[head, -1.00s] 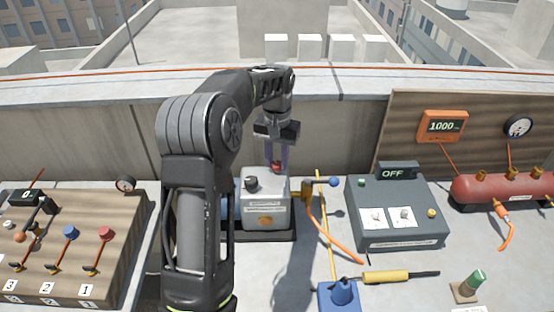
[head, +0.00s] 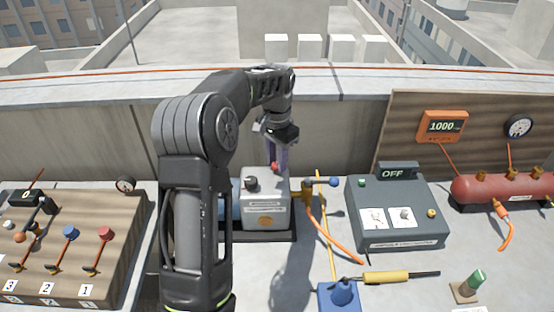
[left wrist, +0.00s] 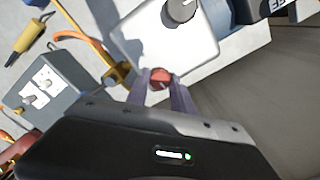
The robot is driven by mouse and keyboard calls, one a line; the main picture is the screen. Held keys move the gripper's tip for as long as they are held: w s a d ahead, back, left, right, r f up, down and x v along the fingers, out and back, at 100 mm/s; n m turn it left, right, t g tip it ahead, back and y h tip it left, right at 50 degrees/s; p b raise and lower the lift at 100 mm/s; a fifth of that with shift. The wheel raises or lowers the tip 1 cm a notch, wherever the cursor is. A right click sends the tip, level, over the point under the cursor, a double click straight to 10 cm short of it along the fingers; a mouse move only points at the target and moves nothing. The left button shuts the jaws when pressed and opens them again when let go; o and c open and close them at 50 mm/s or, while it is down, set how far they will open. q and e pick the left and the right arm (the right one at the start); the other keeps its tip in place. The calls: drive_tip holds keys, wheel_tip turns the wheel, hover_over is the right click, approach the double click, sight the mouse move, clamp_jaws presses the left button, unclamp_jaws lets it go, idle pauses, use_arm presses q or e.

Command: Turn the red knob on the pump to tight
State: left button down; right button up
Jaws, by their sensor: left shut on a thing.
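The pump (head: 265,200) is a light grey box on a dark base at the middle of the table, with a black knob (head: 251,183) on its top. The red knob (head: 275,167) sits at the pump's back right, partly hidden by my fingers in the head view. My left gripper (head: 277,160) comes down from above onto it. In the left wrist view the red knob (left wrist: 160,78) lies between the two fingertips, and the gripper (left wrist: 160,86) is shut on it. Any tight or loose marking is too small to read. My right gripper is not in view.
A grey control box (head: 397,212) reads OFF. A wooden lever board (head: 75,245) is at left. The wall is close behind.

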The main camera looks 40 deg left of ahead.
use_arm(q)
drive_tip(key=c, duration=1.1)
unclamp_jaws()
drive_tip(key=shift+r, duration=0.1)
wheel_tip(320, 180, up, 8)
drive_tip(key=shift+f, duration=0.15)
drive_tip(key=shift+f, duration=0.1)
